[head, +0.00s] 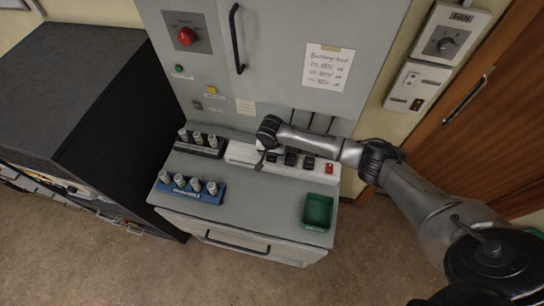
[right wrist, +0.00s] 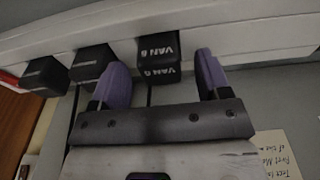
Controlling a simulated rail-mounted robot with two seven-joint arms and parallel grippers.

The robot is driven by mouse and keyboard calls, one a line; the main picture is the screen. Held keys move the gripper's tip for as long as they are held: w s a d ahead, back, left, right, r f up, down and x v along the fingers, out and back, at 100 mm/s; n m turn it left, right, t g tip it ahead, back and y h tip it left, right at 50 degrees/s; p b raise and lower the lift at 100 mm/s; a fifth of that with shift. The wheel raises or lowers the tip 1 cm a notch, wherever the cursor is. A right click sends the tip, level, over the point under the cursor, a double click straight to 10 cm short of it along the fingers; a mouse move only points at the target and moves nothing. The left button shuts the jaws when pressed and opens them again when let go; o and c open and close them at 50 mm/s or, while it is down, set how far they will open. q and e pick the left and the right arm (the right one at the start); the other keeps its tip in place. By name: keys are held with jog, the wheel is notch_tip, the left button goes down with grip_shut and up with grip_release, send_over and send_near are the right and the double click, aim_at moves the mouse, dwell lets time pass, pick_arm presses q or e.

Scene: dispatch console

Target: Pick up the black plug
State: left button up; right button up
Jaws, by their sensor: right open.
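A white power strip (head: 240,152) lies along the back of the grey console shelf, with several black plugs in it. In the right wrist view, a black plug labelled "VAN" (right wrist: 158,58) and a digit sits in the strip (right wrist: 270,30), with a cord hanging from it. My right gripper (head: 261,162) is over the strip in the head view. Its purple fingers (right wrist: 162,64) are open, one on each side of that plug, with visible gaps. Two more black plugs (right wrist: 92,64) (right wrist: 44,76) sit to the left. My left gripper is not in view.
A blue rack (head: 190,194) and a dark rack (head: 200,147) hold grey cylinders at the shelf's left. A green tray (head: 318,211) stands at front right. The shelf's middle is clear. A panel with a red button (head: 186,36) rises behind.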

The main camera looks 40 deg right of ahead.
jog(key=shift+c, duration=0.3)
jog(key=c, duration=1)
jog(key=shift+o, duration=0.2)
jog(key=shift+r, duration=0.1)
